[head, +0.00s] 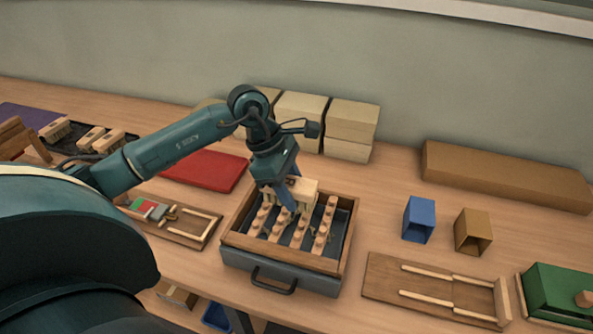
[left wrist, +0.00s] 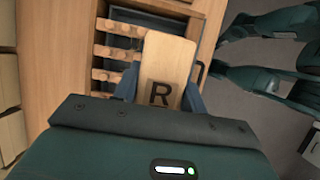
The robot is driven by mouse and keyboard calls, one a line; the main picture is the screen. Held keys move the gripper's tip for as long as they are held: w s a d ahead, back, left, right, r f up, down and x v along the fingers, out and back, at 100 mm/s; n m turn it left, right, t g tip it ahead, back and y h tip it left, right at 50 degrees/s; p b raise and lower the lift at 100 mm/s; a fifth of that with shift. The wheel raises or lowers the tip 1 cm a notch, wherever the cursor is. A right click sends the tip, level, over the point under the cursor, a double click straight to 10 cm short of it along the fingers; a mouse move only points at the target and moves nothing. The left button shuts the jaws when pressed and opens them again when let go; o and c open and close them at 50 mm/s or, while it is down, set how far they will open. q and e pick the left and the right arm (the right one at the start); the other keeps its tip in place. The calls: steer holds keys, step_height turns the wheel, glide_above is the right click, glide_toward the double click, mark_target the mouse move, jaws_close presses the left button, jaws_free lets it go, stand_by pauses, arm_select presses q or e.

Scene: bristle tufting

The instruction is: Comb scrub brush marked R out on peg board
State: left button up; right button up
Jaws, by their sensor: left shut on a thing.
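The scrub brush marked R (left wrist: 168,62) has a pale wooden block with a black R on its top, seen in the left wrist view. In the head view the brush (head: 305,188) is over the back part of the peg board. My left gripper (head: 287,195) is shut on the brush; its fingers sit on either side of the block. The peg board (head: 322,238) has rows of wooden pegs set in a wood-framed tray with a dark handle. The bristles are mostly hidden, so I cannot tell how far they reach between the pegs. My right gripper is not in view.
Several other brushes (head: 91,138) lie on a dark mat at the left. A red mat (head: 206,170) lies left of the peg board. Blue (head: 419,219) and brown (head: 473,231) boxes stand to the right. Stacked pale boxes (head: 351,122) stand behind. A wooden rail fixture (head: 436,286) lies front right.

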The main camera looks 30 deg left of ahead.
arm_select(q)
steer(key=shift+f+b, duration=1.75)
steer(key=shift+f, duration=1.65)
